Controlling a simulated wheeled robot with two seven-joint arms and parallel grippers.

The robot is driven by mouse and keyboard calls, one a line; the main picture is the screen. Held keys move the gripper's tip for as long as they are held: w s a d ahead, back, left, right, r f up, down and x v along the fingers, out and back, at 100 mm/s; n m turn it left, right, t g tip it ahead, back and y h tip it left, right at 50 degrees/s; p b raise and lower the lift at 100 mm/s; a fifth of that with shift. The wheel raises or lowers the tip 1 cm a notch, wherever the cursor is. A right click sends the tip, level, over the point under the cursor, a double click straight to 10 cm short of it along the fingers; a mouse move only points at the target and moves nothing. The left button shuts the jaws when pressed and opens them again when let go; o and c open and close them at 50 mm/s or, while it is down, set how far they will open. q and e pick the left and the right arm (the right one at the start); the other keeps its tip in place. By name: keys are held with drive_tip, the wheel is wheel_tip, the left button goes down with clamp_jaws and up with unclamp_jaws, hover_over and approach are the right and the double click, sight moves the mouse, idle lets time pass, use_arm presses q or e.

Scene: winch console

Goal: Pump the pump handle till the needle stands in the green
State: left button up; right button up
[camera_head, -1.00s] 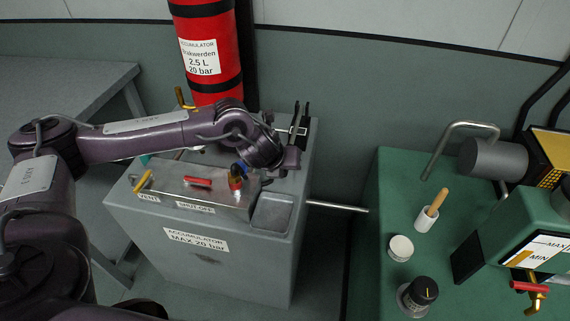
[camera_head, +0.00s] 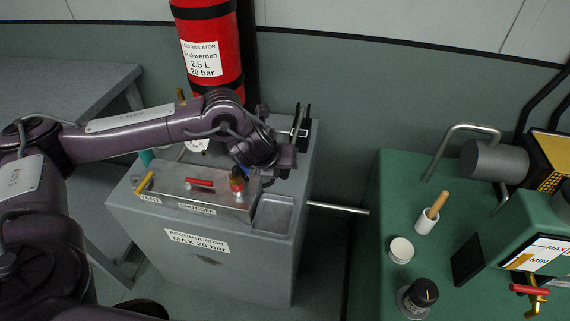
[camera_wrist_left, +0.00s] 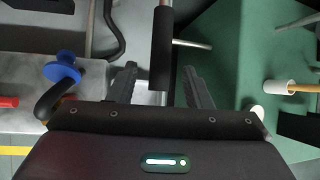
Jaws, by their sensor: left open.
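The black grip of the pump handle (camera_wrist_left: 161,50), with a bare metal rod at its upper end, stands between the fingers of my left gripper (camera_wrist_left: 160,86) in the left wrist view. The gripper is open, with a gap on both sides of the grip. In the head view my left arm reaches across the grey accumulator console (camera_head: 250,252), and its hand hides most of the handle area. A white gauge (camera_head: 197,146) shows only partly behind the arm; its needle and green zone cannot be read. My right gripper is not in view.
The console top carries a red lever (camera_head: 200,183), a yellow lever (camera_head: 144,182) and a blue knob (camera_wrist_left: 63,68) close left of the hand. A metal rod (camera_head: 337,207) sticks out towards the green cabinet (camera_head: 385,215). A red cylinder (camera_head: 211,82) stands behind.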

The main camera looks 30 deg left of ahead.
use_arm(q)
drive_tip(key=shift+v, duration=1.7)
drive_tip(key=shift+f, duration=0.1)
